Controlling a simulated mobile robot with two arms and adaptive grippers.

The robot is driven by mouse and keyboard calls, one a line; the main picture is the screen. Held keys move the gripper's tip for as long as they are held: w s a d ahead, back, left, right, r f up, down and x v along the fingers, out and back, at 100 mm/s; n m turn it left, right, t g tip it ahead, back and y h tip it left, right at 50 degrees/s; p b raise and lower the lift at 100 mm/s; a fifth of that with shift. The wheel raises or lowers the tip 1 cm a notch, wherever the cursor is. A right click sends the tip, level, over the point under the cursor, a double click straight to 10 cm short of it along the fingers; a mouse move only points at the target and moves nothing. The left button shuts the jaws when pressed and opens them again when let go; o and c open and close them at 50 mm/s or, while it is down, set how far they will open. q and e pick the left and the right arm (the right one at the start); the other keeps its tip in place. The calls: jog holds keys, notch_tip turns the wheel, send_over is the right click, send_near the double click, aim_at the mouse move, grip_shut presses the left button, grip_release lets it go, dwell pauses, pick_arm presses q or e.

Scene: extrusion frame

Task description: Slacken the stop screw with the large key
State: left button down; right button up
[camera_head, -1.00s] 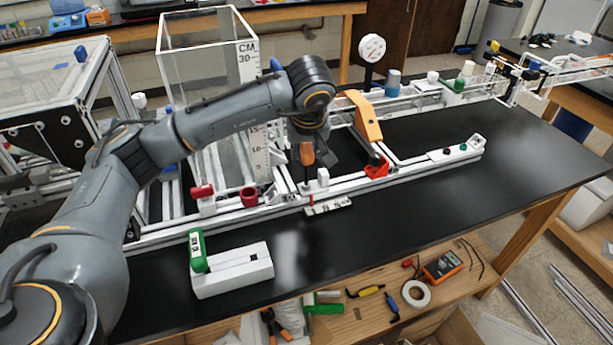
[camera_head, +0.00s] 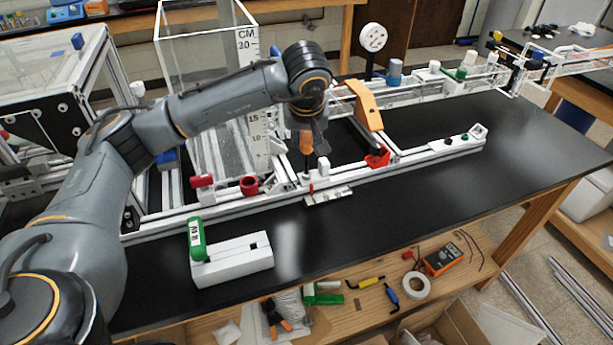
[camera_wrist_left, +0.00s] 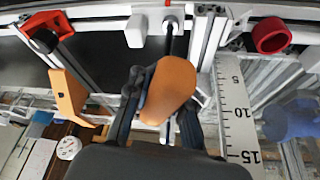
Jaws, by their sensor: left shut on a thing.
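The large key has an orange handle (camera_head: 306,143) and a dark shaft (camera_wrist_left: 176,45). My left gripper (camera_head: 308,128) is shut on that handle, which also shows in the left wrist view (camera_wrist_left: 168,90). The key stands about upright over the front rail, shaft downward. Its lower end meets or nearly meets a pale round fitting (camera_wrist_left: 172,22), apparently the stop screw's place; whether the tip is seated I cannot tell. A small white block (camera_head: 323,166) sits beside it on the rail, with a red pointer (camera_head: 311,187) below. My right gripper is out of view.
A green-handled key (camera_head: 197,240) stands in a white holder (camera_head: 235,262) in front of the rail. A red knob (camera_head: 249,185) and an orange arm with a red foot (camera_head: 377,158) flank the key. The black bench top (camera_head: 430,195) is clear at front right.

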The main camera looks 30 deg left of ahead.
pick_arm(q)
jog(key=shift+f, duration=0.1)
jog(key=shift+r+p, duration=0.4)
jog(key=shift+r, duration=0.2)
jog(key=shift+r+p, duration=0.45)
jog(key=shift+r, duration=0.5)
jog(key=shift+r+p, duration=0.95)
jog(key=shift+r, duration=0.65)
jog(key=shift+f, duration=0.1)
